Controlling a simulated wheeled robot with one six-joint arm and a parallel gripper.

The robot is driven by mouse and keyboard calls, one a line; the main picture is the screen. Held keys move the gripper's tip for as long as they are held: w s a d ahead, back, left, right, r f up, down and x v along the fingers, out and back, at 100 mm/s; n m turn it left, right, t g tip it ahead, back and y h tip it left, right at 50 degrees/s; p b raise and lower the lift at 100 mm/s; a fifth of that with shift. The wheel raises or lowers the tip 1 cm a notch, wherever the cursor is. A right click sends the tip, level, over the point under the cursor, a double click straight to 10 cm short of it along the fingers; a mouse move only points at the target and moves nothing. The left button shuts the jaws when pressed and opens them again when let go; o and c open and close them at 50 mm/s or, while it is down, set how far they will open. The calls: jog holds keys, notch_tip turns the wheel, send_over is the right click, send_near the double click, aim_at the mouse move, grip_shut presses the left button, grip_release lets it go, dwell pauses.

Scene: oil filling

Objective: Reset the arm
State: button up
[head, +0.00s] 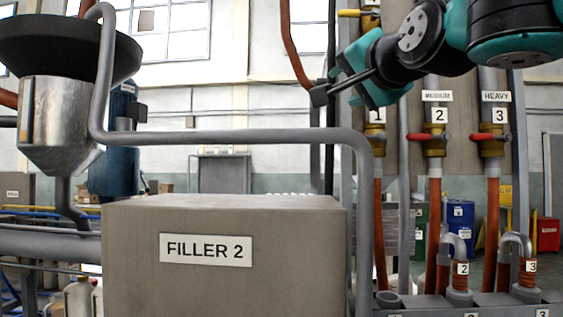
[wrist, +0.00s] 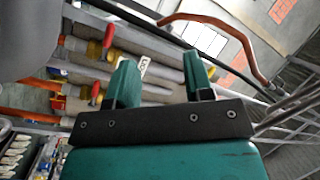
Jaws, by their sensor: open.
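My arm enters the head view from the upper right, in teal and black. My gripper (head: 350,82) is at its left end, raised in front of the pipe wall and above and right of the grey FILLER 2 box (head: 270,225). In the wrist view my gripper (wrist: 160,82) shows two teal fingers standing apart on a dark bar. Nothing is held between them. The wrist view is tilted, with valves and pipes behind the fingers.
A metal funnel (head: 58,120) with a black rim stands at left. A grey bent pipe (head: 250,136) crosses over the box. Red-handled valves (head: 435,140) and orange hoses (head: 491,220) line the right side, close behind my arm. Numbered hose ends (head: 460,268) stand below.

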jog(key=s+f+n+g, duration=0.3)
jog(key=f+n+g, duration=0.15)
jog(key=f, duration=0.85)
jog(key=s+f+n+g, duration=0.3)
jog(key=f+n+g, duration=0.15)
jog(key=f, duration=0.85)
jog(key=s+d+f+n+g, duration=0.2)
jog(key=s+f+g, duration=0.2)
jog(key=s+f, duration=0.4)
jog(key=s+d+f+n+g, duration=0.1)
jog(key=s+f+n+g, duration=0.2)
jog(key=s+f+g, duration=0.2)
jog(key=s+f, duration=0.3)
jog(key=s, duration=0.2)
jog(key=shift+s+d+h, duration=0.3)
jog(key=shift+s+d, duration=0.05)
jog(key=shift+s, duration=0.05)
jog(key=shift+f, duration=0.1)
